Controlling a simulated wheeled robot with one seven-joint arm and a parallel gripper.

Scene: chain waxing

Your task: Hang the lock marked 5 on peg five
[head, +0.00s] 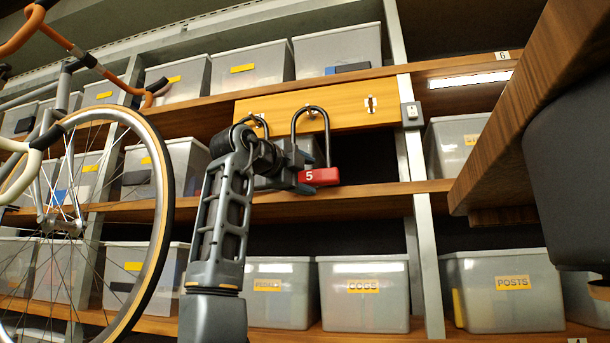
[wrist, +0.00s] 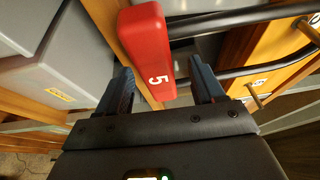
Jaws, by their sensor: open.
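The red lock (head: 318,176) marked 5 hangs upright, its black shackle (head: 296,125) rising in front of the yellow peg board (head: 345,103). A brass peg (head: 312,113) shows inside the top of the shackle; in the wrist view a peg (wrist: 304,27) lies between the shackle's bars. I cannot tell how deep the shackle sits on it. My gripper (head: 302,170) is at the lock's left in the head view. In the wrist view, the red lock body (wrist: 148,50) lies just beyond and between the open fingers (wrist: 162,88), with a gap at the right finger.
Another peg (wrist: 254,95) with a small label (wrist: 262,83) is bare beside the shackle. Another dark shackle (head: 252,122) hangs left on the board, partly behind my arm. Shelves with grey bins surround it, a bicycle wheel (head: 160,215) stands left, and a wooden top (head: 520,110) overhangs right.

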